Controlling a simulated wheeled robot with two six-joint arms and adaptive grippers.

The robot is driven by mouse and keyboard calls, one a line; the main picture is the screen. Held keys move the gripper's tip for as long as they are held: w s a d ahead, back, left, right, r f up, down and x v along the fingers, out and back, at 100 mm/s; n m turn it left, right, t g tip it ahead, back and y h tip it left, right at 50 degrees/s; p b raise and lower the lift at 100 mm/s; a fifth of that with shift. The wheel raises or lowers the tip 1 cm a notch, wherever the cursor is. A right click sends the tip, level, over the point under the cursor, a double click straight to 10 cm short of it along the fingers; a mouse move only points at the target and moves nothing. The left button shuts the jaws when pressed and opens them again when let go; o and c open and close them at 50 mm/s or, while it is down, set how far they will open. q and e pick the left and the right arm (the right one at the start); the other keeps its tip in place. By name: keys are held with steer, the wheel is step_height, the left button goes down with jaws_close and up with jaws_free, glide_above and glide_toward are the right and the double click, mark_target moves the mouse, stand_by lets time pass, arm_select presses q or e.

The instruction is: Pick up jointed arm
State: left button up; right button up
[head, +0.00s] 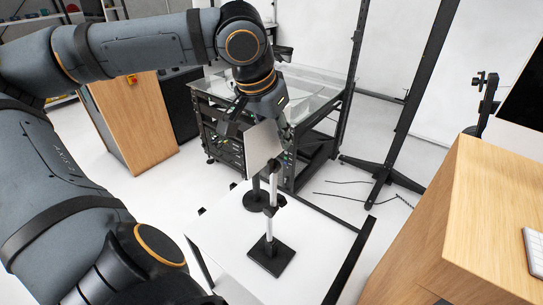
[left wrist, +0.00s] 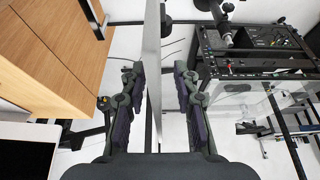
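A jointed stand with a silver post and black joints (head: 271,205) rises from a black square base (head: 271,256) on the white surface, upright. Just behind it, a black round base (head: 256,201) carries a dark post. A thin pale panel (head: 263,146) is above these posts; how it is joined to them is hard to tell. My left gripper (head: 260,124) reaches down from above with its fingers apart on either side of the panel. In the left wrist view the panel (left wrist: 152,60) stands edge-on between the open fingers, with a gap on both sides. My right gripper is not in view.
A white table top (head: 225,240) lies under the stands, with free room around the bases. A glass-topped black rack (head: 310,95) stands behind. A wooden cabinet (head: 470,215) is at the right, and another wooden cabinet (head: 135,120) is at the back left.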

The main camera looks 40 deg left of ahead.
arm_select(q)
steer(key=shift+s+d, duration=0.1)
steer(key=shift+s, duration=0.1)
steer(key=shift+w+f, duration=0.1)
steer(key=shift+f, duration=0.05)
stand_by(0.4)
steer(key=shift+c, duration=0.4)
jaws_close()
